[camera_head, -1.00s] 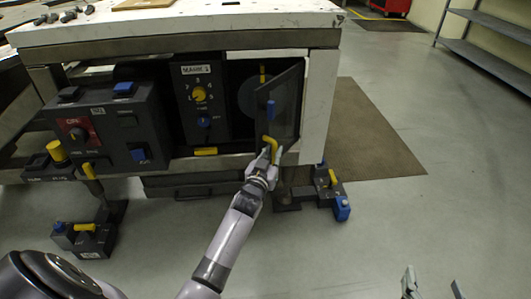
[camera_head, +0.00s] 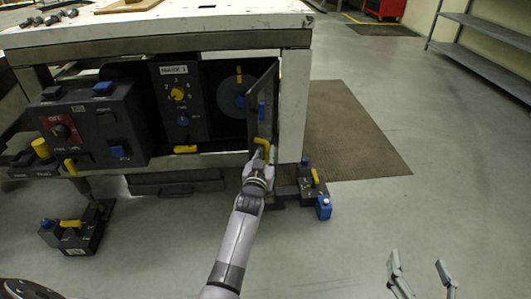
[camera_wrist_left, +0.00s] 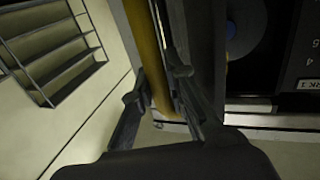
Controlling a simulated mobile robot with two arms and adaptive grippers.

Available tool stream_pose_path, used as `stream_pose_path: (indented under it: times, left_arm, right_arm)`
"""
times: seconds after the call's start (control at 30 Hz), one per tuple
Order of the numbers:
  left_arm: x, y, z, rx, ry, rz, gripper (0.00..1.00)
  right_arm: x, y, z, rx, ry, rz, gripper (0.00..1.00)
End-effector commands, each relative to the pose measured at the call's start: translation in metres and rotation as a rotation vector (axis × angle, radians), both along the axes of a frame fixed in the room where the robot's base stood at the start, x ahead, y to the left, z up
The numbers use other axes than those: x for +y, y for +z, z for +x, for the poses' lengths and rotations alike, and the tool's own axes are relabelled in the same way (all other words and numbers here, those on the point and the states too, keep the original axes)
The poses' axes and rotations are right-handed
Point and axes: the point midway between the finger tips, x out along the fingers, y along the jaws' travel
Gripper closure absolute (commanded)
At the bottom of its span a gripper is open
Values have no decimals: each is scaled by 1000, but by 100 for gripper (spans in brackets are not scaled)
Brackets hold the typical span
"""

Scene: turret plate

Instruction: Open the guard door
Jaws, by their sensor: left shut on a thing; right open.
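The guard door (camera_head: 264,103) is a dark framed panel on the right of the machine bay. It stands swung out, seen nearly edge-on, with a grey disc (camera_head: 231,93) visible in the bay behind it. Its yellow handle (camera_head: 264,147) is at its lower edge. My left gripper (camera_head: 259,165) is shut on the handle. In the left wrist view the yellow handle (camera_wrist_left: 147,50) runs between my left fingers. My right gripper (camera_head: 422,272) is open and empty over the floor at the lower right.
A control panel with knobs (camera_head: 179,105) is left of the bay, and a red-switch box (camera_head: 85,130) further left. A white post (camera_head: 293,105) stands right of the door. Pedal blocks (camera_head: 70,235) (camera_head: 315,187) sit on the floor. The floor at right is clear.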

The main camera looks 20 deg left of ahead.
Motion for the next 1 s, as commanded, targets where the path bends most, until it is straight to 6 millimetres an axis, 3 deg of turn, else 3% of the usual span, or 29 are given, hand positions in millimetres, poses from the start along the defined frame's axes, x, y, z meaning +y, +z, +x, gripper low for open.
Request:
stream_pose_path:
  times: [0.17,0.2,0.33,0.73,1.0]
  left_arm:
    - [0,1,0,-1,-1,1,100]
    - [0,1,0,-1,-1,1,86]
    - [0,1,0,-1,-1,1,77]
    - [-1,-1,-6,0,0,0,77]
    - [-9,-1,-44,1,0,1,77]
  right_arm:
    - [0,0,0,-1,0,2,33]
    - [0,0,0,0,0,2,33]
    - [0,0,0,1,0,1,33]
    - [0,0,1,1,0,-2,33]
    - [0,0,1,2,0,-1,33]
